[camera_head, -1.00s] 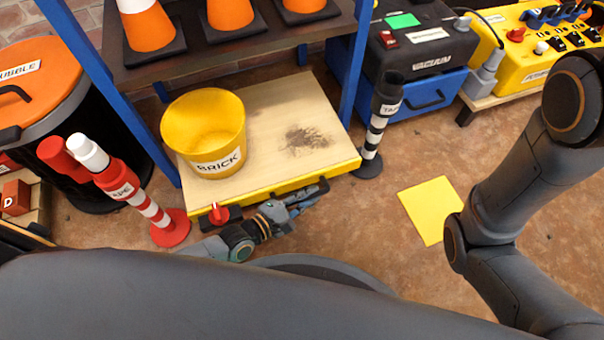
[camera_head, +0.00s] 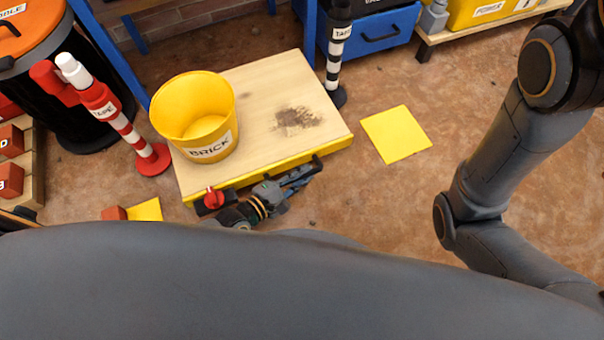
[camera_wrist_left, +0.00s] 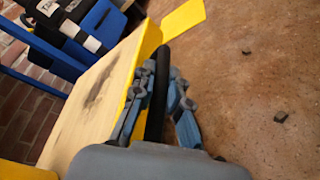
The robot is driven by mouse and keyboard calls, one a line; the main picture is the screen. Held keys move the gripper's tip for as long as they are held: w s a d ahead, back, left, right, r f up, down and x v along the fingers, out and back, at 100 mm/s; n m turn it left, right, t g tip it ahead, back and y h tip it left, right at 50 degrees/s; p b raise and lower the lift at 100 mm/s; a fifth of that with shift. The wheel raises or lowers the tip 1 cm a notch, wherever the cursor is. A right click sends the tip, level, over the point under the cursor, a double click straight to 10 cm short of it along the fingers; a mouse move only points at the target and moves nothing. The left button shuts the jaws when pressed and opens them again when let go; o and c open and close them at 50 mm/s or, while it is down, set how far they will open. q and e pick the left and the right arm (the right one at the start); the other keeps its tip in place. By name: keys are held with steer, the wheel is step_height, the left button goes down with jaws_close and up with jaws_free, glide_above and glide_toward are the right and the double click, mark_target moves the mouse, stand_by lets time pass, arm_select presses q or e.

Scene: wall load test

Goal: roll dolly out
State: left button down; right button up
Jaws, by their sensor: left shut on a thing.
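The dolly (camera_head: 262,110) is a low wooden platform with a yellow front edge, in the middle of the head view. A yellow bucket labelled BRICK (camera_head: 208,138) stands upright on its left part. A dark handle bar (camera_head: 318,162) runs along its front edge, with a red knob (camera_head: 214,198) at the left end. My left gripper (camera_head: 298,178) is at the front edge, shut on the handle. In the left wrist view its fingers (camera_wrist_left: 160,100) lie either side of the dark bar (camera_wrist_left: 158,92). My right gripper is outside the views; only my right arm shows.
A yellow floor square (camera_head: 396,134) lies right of the dolly. A striped black post (camera_head: 334,62) stands at its back right corner, and a red-white post (camera_head: 122,122) on its left. A blue toolbox (camera_head: 372,34) and rack uprights are behind. Floor on the right is clear.

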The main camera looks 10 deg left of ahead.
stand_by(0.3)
arm_select(q)
steer(key=c, duration=1.3)
jaws_free()
steer(key=shift+c, duration=0.2)
step_height(320, 180, up, 10)
